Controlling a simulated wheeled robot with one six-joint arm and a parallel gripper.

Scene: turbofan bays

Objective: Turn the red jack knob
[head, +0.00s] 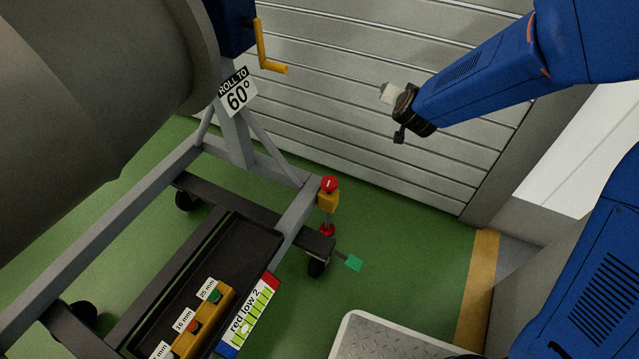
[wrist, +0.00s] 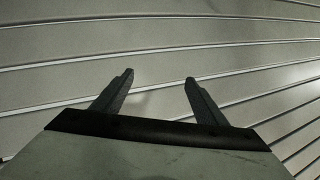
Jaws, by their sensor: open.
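The red jack knob (head: 330,184) sits on top of a yellow jack block at the right end of the grey stand's frame, with a red foot below it on the green floor. My gripper (head: 390,116) is in the air in front of the slatted wall, up and to the right of the knob and well apart from it. In the wrist view my gripper (wrist: 160,80) shows two dark fingers spread apart with nothing between them. The knob is not in the wrist view, where only the slatted wall shows beyond the fingers.
A yellow crank handle (head: 267,50) and a "ROLL TO 60°" sign (head: 238,94) are on the stand. A green pedal-like tab (head: 353,263) sticks out below the knob. A black tray (head: 225,268) holds yellow blocks. Green floor right of the knob is clear.

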